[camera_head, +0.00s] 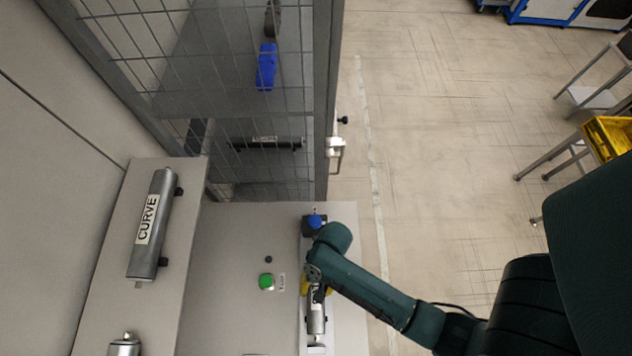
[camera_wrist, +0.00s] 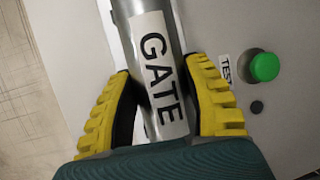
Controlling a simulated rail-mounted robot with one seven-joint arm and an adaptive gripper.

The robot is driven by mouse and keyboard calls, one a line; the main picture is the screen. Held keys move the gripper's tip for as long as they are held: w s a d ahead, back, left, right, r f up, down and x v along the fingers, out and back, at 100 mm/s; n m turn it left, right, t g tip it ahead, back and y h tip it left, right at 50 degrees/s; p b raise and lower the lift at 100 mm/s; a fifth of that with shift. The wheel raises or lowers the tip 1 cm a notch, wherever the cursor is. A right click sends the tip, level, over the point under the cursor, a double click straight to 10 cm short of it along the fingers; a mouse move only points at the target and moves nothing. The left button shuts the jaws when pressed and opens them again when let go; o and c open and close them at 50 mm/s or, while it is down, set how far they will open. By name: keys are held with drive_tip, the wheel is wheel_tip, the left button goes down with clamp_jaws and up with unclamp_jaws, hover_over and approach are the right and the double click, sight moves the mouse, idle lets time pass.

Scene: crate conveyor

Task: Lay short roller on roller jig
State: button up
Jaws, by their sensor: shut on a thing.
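My gripper (camera_head: 316,287) is over the right part of the grey table, its yellow fingers on either side of a metal roller (camera_head: 316,322). In the wrist view my gripper (camera_wrist: 158,68) is shut on this roller (camera_wrist: 160,85), which carries a white label reading GATE. The roller lies lengthwise between the fingers, and its near end is hidden by the gripper. A roller labelled CURVE (camera_head: 152,225) rests on black supports on the left ledge. I cannot clearly make out the roller jig, nor whether the held roller touches anything below.
A green button (camera_head: 266,282) marked TEST sits on the table (camera_head: 225,250) left of my gripper. A dark block with a blue knob (camera_head: 315,222) stands just behind it. Another roller (camera_head: 125,346) shows at the lower left. A mesh fence (camera_head: 325,100) closes the back.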

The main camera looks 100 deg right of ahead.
drive_tip(key=shift+f, duration=1.4)
drive_tip(key=shift+f, duration=0.4)
drive_tip(key=o, duration=1.2)
drive_tip(key=p+v, duration=0.1)
drive_tip(key=v, duration=1.1)
drive_tip(key=shift+r, duration=0.35)
